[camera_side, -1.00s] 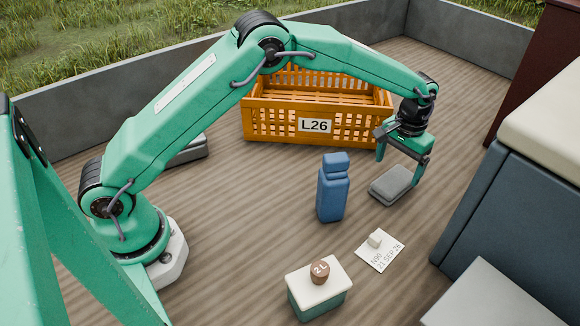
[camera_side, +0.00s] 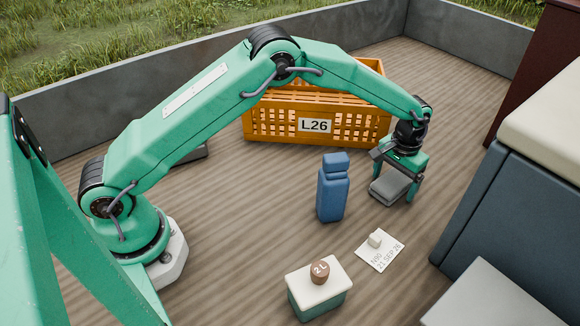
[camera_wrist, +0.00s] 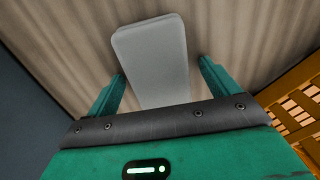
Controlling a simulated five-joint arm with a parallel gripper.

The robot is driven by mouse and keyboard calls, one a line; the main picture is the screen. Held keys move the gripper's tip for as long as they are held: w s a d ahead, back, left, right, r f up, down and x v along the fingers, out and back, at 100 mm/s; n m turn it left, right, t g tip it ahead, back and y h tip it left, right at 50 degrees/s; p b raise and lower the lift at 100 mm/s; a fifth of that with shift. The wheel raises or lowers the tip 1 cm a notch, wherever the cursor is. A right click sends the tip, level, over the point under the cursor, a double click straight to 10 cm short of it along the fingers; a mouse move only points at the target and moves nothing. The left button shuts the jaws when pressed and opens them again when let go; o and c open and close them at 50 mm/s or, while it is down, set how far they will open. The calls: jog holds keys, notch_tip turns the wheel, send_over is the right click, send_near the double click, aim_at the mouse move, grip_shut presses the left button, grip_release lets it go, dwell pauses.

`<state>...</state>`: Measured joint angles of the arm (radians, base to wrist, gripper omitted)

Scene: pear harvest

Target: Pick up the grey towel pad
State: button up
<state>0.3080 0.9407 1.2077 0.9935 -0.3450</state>
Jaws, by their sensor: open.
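The grey towel pad (camera_side: 390,190) lies flat on the wooden floor to the right of the blue bottle. My gripper (camera_side: 396,182) is low over it, fingers pointing down on either side. In the wrist view the pad (camera_wrist: 152,62) lies between the two green fingers of my gripper (camera_wrist: 160,88), with a gap on each side. The gripper is open. The wrist partly hides the near end of the pad in that view.
A blue bottle (camera_side: 332,190) stands just left of the pad. The orange crate (camera_side: 262,128) labelled L26 is behind. A white card (camera_side: 375,256) and a green-and-white box (camera_side: 320,296) with a brown weight (camera_side: 319,271) are in front. A dark blue seat (camera_side: 505,215) bounds the right.

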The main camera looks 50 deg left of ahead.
aim_at(395, 179)
jog(key=c, duration=1.1)
jog(key=shift+o, duration=0.2)
jog(key=shift+r, duration=0.85)
notch_tip(395, 179, up, 2)
jog(key=shift+r, duration=0.15)
jog(key=s+d+r, duration=0.7)
jog(key=s, duration=0.1)
jog(key=shift+s+d, duration=0.35)
jog(key=shift+s, duration=0.05)
